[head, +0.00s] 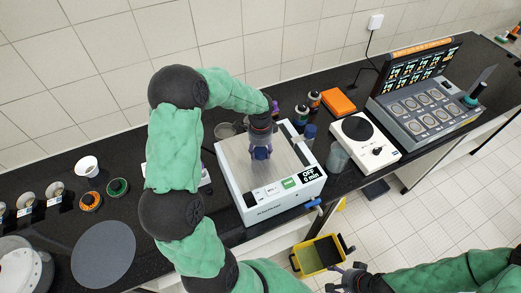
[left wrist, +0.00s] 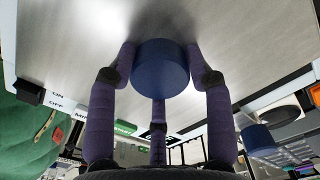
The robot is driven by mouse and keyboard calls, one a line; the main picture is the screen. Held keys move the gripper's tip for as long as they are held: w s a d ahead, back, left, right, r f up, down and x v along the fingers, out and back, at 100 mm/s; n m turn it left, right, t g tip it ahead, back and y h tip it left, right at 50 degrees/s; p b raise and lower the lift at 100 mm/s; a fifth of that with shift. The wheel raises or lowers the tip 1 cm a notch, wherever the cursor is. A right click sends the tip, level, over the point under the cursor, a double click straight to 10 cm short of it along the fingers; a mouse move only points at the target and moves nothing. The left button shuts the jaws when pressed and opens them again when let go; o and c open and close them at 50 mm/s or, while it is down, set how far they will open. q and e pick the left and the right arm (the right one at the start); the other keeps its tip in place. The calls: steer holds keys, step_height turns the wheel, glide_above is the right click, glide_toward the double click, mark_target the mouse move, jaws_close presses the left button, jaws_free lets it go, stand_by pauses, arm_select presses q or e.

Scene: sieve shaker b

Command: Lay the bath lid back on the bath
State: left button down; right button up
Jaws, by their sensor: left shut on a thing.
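The bath (head: 270,205) is a white box with a front panel reading OFF and 0 min, in the middle of the head view. The bath lid (head: 236,160) is a flat grey metal plate over the bath's top. Any small gap between them cannot be told. My left gripper (head: 262,153) is above the lid, its purple fingers closed around the lid's blue knob (left wrist: 160,68), as the left wrist view shows. The lid's metal face (left wrist: 70,35) fills the top of that view. My right gripper (head: 350,278) is low in the head view, away from the bath; its jaws are unclear.
A white device with a black disc (head: 357,130) and a grey glass (head: 337,157) stand right of the bath. Dark bottles (head: 301,115) and an orange box (head: 338,101) are behind. A yellow bin (head: 318,255) is below the counter edge. A grey disc (head: 103,254) lies left.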

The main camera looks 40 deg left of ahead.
arm_select(q)
steer(key=shift+r, duration=0.1)
steer(key=shift+c, duration=2.1)
jaws_free()
steer(key=shift+r+p, duration=2.45)
steer(key=shift+r, duration=1)
steer(key=shift+r, duration=0.1)
